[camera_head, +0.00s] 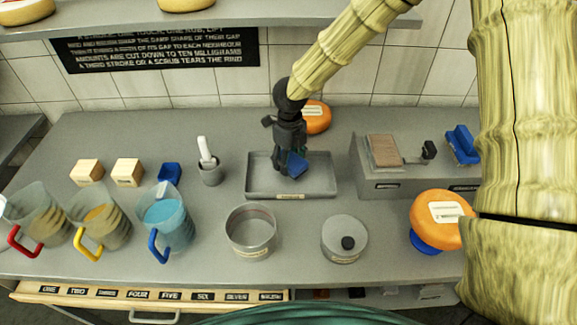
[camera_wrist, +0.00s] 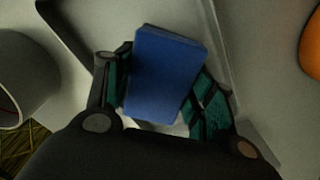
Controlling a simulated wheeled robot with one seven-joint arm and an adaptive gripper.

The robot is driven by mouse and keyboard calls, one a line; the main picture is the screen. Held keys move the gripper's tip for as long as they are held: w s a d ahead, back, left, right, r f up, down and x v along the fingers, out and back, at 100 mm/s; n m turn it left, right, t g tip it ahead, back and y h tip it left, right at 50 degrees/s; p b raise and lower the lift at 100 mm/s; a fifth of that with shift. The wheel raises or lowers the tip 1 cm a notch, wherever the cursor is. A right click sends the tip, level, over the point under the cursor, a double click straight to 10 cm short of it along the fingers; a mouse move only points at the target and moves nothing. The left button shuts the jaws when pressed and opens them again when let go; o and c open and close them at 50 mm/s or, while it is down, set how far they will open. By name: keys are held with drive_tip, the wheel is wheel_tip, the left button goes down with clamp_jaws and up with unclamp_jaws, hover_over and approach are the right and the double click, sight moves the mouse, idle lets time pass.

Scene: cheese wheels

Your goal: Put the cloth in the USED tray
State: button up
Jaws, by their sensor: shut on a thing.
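The cloth is a blue folded pad (camera_head: 297,164), held between the fingers of my gripper (camera_head: 287,172). My gripper is shut on it and points down over a grey shallow tray (camera_head: 325,189) in the middle of the counter. In the wrist view the cloth (camera_wrist: 163,72) sits tilted between the two green-padded fingers (camera_wrist: 165,95), with the tray floor below it. The tray has a small label on its front rim, too small to read. I cannot tell whether the cloth touches the tray floor.
A mortar with pestle (camera_head: 210,172) stands left of the tray. A round bowl (camera_head: 250,246) and a lidded tin (camera_head: 345,256) stand in front. A grey stand (camera_head: 380,183) is to the right, an orange cheese wheel (camera_head: 317,118) behind. Several jugs (camera_head: 165,214) stand at left.

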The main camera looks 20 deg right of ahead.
sight(289, 168)
drive_tip(key=shift+w+f, duration=0.1)
drive_tip(key=shift+f, duration=0.2)
drive_tip(key=shift+s+f+p, duration=0.3)
drive_tip(key=shift+s+f, duration=0.05)
drive_tip(key=shift+f, duration=0.1)
drive_tip(key=shift+w+f, duration=0.25)
drive_tip(key=shift+f, duration=1.05)
drive_tip(key=shift+s, duration=0.2)
drive_tip(key=o, duration=1.1)
drive_tip(key=shift+w+f, duration=0.1)
drive_tip(key=shift+o, duration=0.2)
wheel_tip(289, 168, up, 12)
drive_tip(key=b, duration=0.3)
drive_tip(key=shift+r, duration=0.2)
